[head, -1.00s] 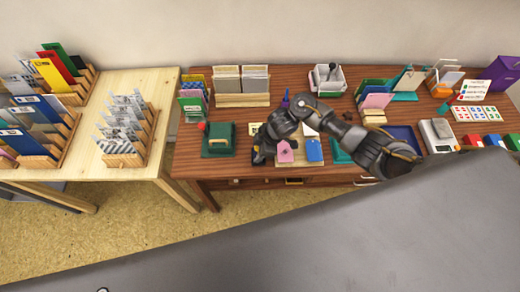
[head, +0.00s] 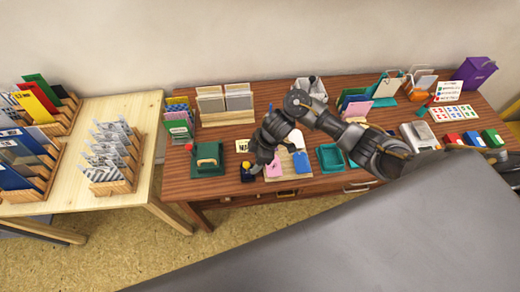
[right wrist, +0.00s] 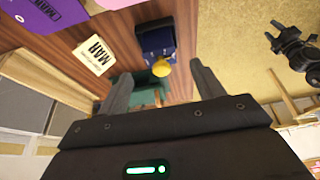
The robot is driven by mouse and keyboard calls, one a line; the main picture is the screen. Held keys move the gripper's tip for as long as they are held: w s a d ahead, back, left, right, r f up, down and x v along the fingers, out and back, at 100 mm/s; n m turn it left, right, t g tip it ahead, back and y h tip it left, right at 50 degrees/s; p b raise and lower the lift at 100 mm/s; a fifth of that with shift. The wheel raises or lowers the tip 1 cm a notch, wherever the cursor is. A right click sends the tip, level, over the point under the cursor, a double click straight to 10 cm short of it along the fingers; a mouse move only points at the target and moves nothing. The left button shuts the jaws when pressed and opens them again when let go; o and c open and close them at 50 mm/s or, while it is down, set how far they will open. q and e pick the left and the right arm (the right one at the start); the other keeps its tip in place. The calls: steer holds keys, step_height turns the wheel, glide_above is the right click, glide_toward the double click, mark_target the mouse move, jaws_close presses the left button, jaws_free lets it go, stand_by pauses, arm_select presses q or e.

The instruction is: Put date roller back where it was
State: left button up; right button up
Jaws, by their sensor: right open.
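A dark blue block with a yellow knob, seemingly the date roller (head: 248,176), stands near the table's front edge, right of the green press. In the right wrist view the date roller (right wrist: 156,39) shows just beyond my fingertips, roughly in line with the gap between them. My right gripper (head: 255,167) is close above it in the head view, and its fingers (right wrist: 160,72) are open and empty. Contact with the roller does not show. My left gripper is not in the head view.
A green press (head: 207,159) with a red knob stands at left. A white and yellow MAR card (head: 242,146) lies behind the roller. Pink (head: 273,168) and blue (head: 302,163) pieces lie at right, near a teal tray (head: 330,157). The table's front edge is close.

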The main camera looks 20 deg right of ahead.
steer(key=p+v, duration=0.1)
steer(key=v, duration=0.4)
steer(key=shift+s, duration=0.1)
stand_by(0.3)
